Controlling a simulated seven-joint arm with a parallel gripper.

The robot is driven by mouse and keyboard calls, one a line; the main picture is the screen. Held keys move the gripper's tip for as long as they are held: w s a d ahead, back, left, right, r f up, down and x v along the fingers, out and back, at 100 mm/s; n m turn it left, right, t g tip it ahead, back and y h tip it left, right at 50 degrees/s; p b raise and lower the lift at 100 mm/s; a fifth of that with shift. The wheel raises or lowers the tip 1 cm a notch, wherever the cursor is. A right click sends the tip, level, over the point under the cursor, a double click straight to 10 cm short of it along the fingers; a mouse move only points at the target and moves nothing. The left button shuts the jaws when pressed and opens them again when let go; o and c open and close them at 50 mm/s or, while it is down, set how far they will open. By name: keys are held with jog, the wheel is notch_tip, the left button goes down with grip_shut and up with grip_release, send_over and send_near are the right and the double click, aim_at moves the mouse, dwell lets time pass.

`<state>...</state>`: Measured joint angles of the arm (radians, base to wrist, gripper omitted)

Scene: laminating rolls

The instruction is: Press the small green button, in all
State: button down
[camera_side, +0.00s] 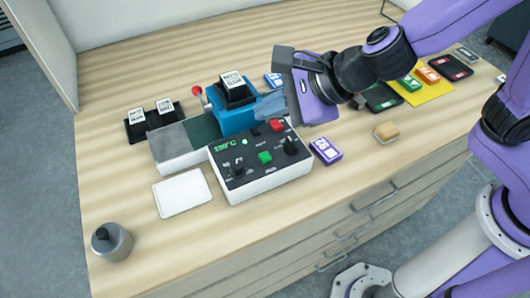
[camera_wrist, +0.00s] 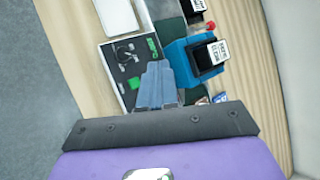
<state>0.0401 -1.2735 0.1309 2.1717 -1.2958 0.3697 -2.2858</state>
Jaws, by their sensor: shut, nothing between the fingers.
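A red button (camera_side: 277,125), two black knobs and a lit green temperature display (camera_side: 223,146) share the panel. The green button also shows in the wrist view (camera_wrist: 134,83), left of my fingers. My gripper (camera_side: 260,109) is shut and empty, above the back right part of the box. Its blue-grey fingers (camera_wrist: 158,68) are together in the wrist view and hide part of the panel. They appear apart from the green button.
A blue laminating machine (camera_side: 237,119) with a labelled black block on top stands right behind the box. A white card (camera_side: 182,193) lies left of it, a purple card pack (camera_side: 326,151) right. A grey metal pot (camera_side: 112,242) stands at the front left. The front table edge is clear.

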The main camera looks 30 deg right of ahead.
aim_at(269, 158)
jog(key=shift+f, duration=0.1)
jog(key=shift+f, duration=4.35)
jog(key=shift+f, duration=0.15)
jog(key=shift+f, duration=0.25)
